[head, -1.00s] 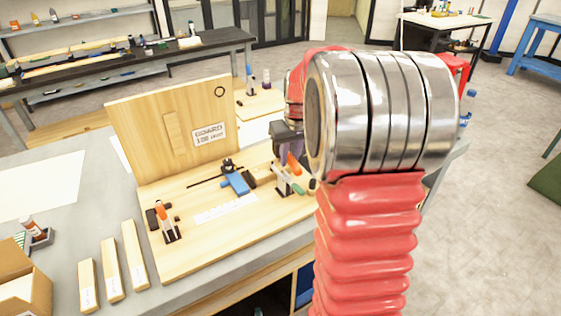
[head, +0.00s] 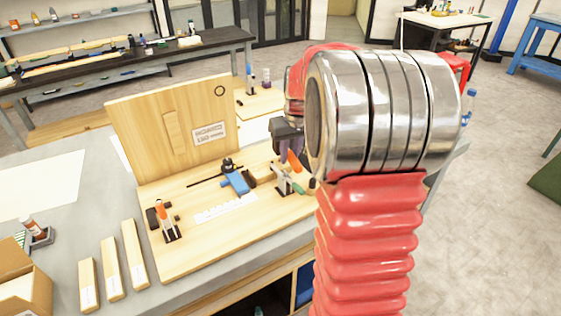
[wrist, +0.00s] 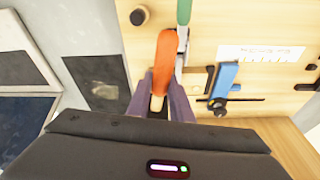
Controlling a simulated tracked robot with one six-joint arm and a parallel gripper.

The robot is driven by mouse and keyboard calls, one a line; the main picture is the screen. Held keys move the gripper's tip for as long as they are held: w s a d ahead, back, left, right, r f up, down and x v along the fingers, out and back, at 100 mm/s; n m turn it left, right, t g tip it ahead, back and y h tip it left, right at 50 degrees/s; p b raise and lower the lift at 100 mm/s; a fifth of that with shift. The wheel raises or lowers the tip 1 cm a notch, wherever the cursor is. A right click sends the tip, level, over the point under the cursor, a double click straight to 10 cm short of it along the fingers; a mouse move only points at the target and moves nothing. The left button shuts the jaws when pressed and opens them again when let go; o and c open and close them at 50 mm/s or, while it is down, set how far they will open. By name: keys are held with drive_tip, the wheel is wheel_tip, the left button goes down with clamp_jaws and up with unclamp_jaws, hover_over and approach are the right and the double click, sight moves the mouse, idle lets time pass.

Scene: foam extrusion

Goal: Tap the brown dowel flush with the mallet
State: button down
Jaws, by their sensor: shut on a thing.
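My gripper (wrist: 163,97) has purple fingers and is shut on an orange piece (wrist: 167,52) with a pale wooden bit below it. I take this for the mallet, but its full shape is hidden. In the head view my gripper (head: 285,156) is low over the right end of the wooden board, with orange beside its fingers. A round, dark-topped peg with a pale edge (wrist: 139,16), possibly the brown dowel, stands ahead and left of the fingers in the wrist view, apart from them. How far it sticks out cannot be told.
A blue-handled clamp (head: 236,182) and an orange-handled clamp (head: 164,215) are on the board (head: 200,255). An upright wooden panel (head: 150,130) stands behind. Several wooden strips (head: 134,255) lie at the left. A green-handled piece (wrist: 184,12) is close beside the orange piece.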

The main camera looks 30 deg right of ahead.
drive_tip(key=shift+f, duration=0.25)
idle(0.7)
wheel_tip(320, 180, down, 2)
drive_tip(key=shift+r, duration=0.15)
drive_tip(key=shift+r, duration=1.4)
drive_tip(key=shift+f, duration=0.15)
drive_tip(key=shift+w+f, duration=0.1)
drive_tip(key=shift+f, duration=0.3)
